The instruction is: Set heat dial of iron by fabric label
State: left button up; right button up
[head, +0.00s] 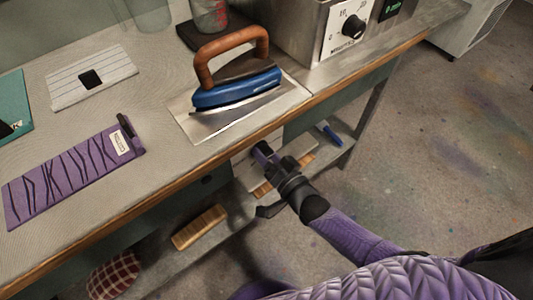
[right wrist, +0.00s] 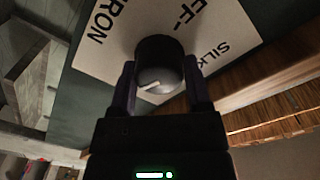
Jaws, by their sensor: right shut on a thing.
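The blue iron (head: 236,92) with a brown handle rests on a metal plate (head: 186,122) on the bench. A purple striped cloth (head: 62,185) lies at the left, with a small white fabric label (head: 119,143) whose print is hard to read. My right gripper (head: 262,150) is below the bench's front edge. In the right wrist view its fingers (right wrist: 162,92) are shut on the round dark heat dial (right wrist: 159,66), one on each side. The dial's white pointer mark slants across its face. The pale panel (right wrist: 112,40) behind reads "IRON", "OFF-" partly covered, and "SILK".
A white striped cloth (head: 92,78) and a teal item (head: 14,106) lie on the bench. A metal box with a knob (head: 353,27) stands at the back right. A wooden brush (head: 199,227) lies on the lower shelf.

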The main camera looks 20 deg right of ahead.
jog(key=shift+r, duration=0.1)
jog(key=o, duration=1.3)
jog(key=shift+w, duration=0.1)
jog(key=shift+c, duration=0.2)
pick_arm(q)
jog(key=shift+w, duration=0.1)
jog(key=shift+w+d+r+p, duration=0.3)
jog(key=shift+w+r+p, duration=0.1)
jog(key=shift+r+p, duration=0.25)
jog(key=shift+w+d+r+p, duration=0.35)
jog(key=shift+r+p, duration=0.15)
jog(key=shift+p, duration=0.1)
pick_arm(e)
jog(key=v, duration=1)
